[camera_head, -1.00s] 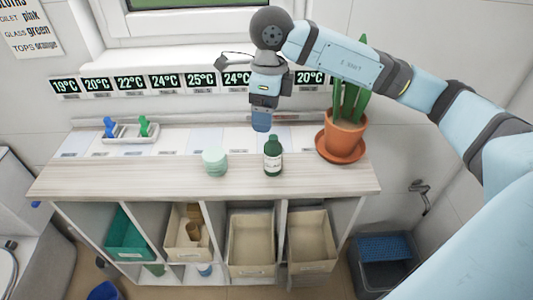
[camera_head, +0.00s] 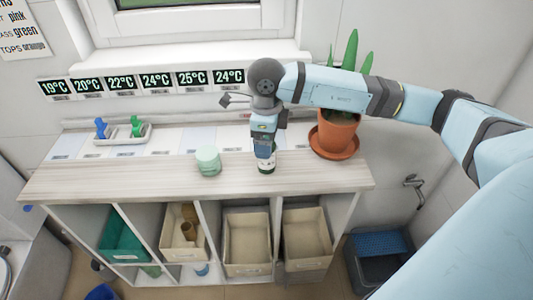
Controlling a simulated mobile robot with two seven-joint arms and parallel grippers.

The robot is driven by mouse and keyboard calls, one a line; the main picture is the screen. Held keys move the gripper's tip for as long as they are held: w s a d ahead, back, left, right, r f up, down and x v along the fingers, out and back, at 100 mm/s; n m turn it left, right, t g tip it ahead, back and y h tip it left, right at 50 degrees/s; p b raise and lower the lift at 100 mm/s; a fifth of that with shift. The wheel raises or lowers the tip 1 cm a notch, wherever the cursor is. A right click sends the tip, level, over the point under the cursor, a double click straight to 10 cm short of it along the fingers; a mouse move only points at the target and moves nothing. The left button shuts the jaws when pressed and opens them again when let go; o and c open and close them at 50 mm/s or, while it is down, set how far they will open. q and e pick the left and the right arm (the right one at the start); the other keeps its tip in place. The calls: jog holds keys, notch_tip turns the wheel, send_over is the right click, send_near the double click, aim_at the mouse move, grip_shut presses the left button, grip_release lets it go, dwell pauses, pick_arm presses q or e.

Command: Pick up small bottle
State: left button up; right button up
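The small dark green bottle with a pale label (camera_head: 267,167) stands on the front part of the wooden cart top. My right gripper (camera_head: 265,153) points down directly over it and hides its cap and upper body. Only the lower part of the bottle shows below the gripper. The fingers overlap the bottle in this view, and I cannot tell whether they are closed on it. My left gripper is not in view.
A mint green jar (camera_head: 208,161) stands to the left of the bottle. A potted plant (camera_head: 337,132) on a saucer stands to the right, behind my forearm. A white tray (camera_head: 122,136) with blue and green items is at the back left. Bins (camera_head: 246,268) sit below.

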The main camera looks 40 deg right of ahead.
notch_tip(320, 180, down, 2)
jog(key=shift+f, duration=0.15)
jog(key=c, duration=1)
jog(key=shift+c, duration=0.2)
